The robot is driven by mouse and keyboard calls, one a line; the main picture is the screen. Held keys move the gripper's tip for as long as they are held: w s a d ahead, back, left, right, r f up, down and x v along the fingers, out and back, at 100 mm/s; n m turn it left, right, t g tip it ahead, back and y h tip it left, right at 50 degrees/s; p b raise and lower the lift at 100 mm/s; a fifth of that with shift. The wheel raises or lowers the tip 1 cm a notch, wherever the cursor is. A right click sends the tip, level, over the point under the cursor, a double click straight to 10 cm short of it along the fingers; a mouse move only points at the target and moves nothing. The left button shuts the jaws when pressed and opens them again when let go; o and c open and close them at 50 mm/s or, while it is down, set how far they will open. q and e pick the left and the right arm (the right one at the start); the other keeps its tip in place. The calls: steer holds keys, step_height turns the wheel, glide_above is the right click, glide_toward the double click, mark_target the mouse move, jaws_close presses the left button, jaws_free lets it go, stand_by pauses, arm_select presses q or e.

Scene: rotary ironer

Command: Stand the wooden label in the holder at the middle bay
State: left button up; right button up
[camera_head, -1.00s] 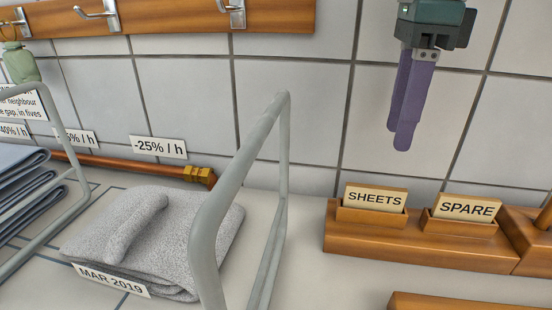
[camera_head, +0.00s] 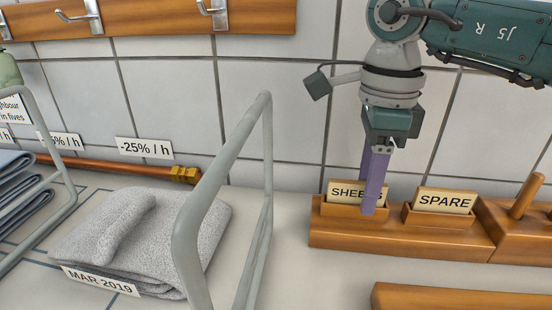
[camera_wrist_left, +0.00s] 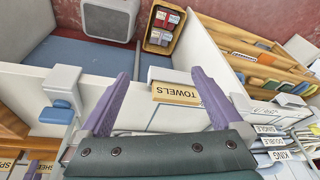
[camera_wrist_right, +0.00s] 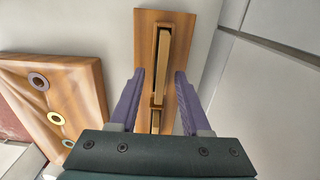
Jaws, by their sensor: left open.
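In the head view, the wooden SHEETS label (camera_head: 343,191) stands in a slot of the wooden block (camera_head: 400,236), with the SPARE label (camera_head: 445,200) in the slot to its right. My right gripper (camera_head: 372,182) points down at the right end of the SHEETS label, one finger in front of it. The right wrist view shows this gripper (camera_wrist_right: 159,76) open, its fingers on either side of the block (camera_wrist_right: 182,90). My left gripper (camera_wrist_left: 167,78) is open in the left wrist view. A TOWELS label (camera_wrist_left: 177,93) shows between its fingers; whether they touch it is unclear.
A grey folded towel (camera_head: 150,240) with a MAR 2019 tag lies left of a grey metal frame (camera_head: 225,165). A wooden board (camera_head: 460,297) lies in front of the block. A tiled wall with a hook rail (camera_head: 150,17) stands behind.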

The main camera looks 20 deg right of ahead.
jaws_close()
stand_by(0.6)
